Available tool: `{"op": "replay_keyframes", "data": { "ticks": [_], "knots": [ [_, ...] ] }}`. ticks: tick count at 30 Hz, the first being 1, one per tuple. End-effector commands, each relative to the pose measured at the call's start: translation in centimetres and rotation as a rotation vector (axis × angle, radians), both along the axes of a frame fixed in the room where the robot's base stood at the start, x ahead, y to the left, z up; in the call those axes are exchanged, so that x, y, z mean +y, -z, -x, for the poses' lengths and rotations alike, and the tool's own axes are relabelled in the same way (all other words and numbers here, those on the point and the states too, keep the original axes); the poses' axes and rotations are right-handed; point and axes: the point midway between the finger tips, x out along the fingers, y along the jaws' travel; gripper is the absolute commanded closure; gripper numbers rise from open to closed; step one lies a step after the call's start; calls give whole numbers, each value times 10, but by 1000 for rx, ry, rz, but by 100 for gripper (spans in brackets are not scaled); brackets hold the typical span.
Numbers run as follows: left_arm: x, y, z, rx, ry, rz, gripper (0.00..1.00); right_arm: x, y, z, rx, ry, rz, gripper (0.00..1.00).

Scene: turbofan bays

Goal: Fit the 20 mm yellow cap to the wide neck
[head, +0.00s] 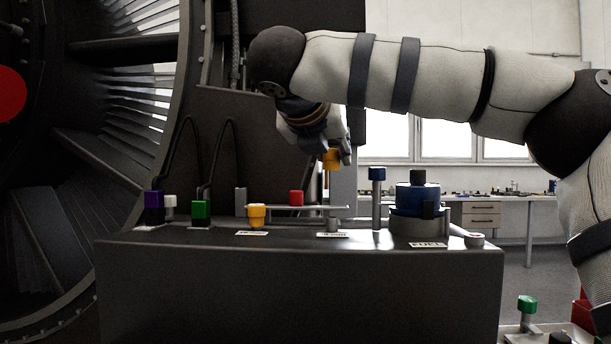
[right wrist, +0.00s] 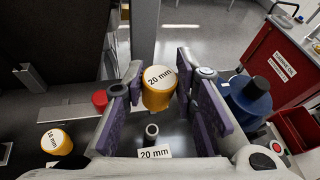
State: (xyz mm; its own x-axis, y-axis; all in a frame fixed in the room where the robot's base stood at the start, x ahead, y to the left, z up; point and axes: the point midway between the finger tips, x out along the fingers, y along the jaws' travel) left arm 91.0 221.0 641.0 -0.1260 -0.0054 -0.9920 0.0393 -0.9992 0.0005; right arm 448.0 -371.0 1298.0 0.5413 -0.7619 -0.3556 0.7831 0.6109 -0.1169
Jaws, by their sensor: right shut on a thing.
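My right gripper (head: 332,154) is shut on the 20 mm yellow cap (head: 331,160) and holds it above the dark bench unit. In the right wrist view the cap (right wrist: 158,93) shows its "20 mm" top between the purple finger pads (right wrist: 162,100). The wide neck (right wrist: 151,132) is a bare grey stub behind a "20 mm" label (right wrist: 155,152); in the head view the neck (head: 333,223) stands below the cap, with a clear gap between them. Another yellow cap, marked 16 mm (right wrist: 56,142), sits to the left on the unit. My left gripper is not in view.
A red cap (head: 296,198) is behind a horizontal grey pipe. A blue-topped post (head: 377,174) and a large blue fuel cap (head: 405,197) stand to the right. Purple (head: 154,199) and green (head: 201,209) connectors stand left. A red cart (right wrist: 285,62) is beyond.

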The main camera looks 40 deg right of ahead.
Motion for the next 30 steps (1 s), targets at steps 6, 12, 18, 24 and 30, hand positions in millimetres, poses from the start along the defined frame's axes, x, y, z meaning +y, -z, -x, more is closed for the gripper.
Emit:
{"op": "replay_keyframes", "data": {
  "ticks": [6,12,18,24,30],
  "knots": [
    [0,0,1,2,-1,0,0,-2,-3,4,-1,4,1,85],
    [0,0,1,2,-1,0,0,-1,-3,4,2,2,3,85],
    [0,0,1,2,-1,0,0,0,12,4,13,-5,7,85],
    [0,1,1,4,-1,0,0,0,38,3,13,-5,7,85],
    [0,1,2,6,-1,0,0,0,53,3,11,-5,4,85]
  ]
}}
